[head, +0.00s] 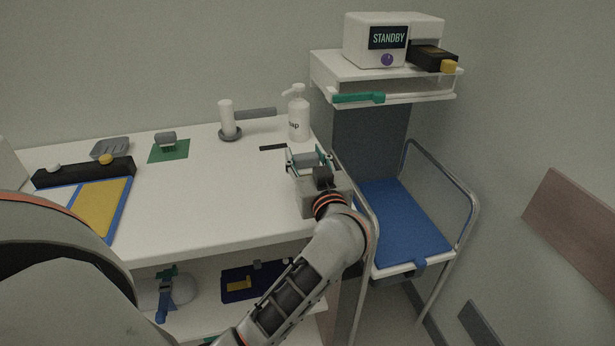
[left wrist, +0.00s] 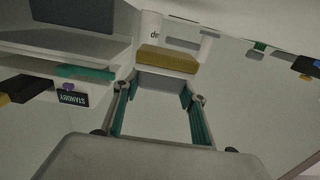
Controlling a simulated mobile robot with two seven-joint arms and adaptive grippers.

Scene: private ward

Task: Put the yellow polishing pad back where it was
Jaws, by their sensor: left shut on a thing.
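My left gripper (head: 308,158) is shut on a block, held at the right end of the white table (head: 220,190). In the left wrist view this block, the polishing pad (left wrist: 168,60), has a yellow face and a grey body between the green-lined fingers (left wrist: 158,108). In the head view only its grey side shows, partly hidden by the gripper. It appears to be over or near the tabletop; I cannot tell whether it touches. A dark strip (head: 273,147) lies on the table just left of the gripper. My right gripper is not in view.
A soap bottle (head: 298,115) stands just behind the gripper. A white roll on a stand (head: 228,120) is farther left. A green mat (head: 182,153) bears a grey block (head: 165,138). A blue-seated frame (head: 400,215) and a shelf (head: 333,82) with a STANDBY device (head: 365,45) are right.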

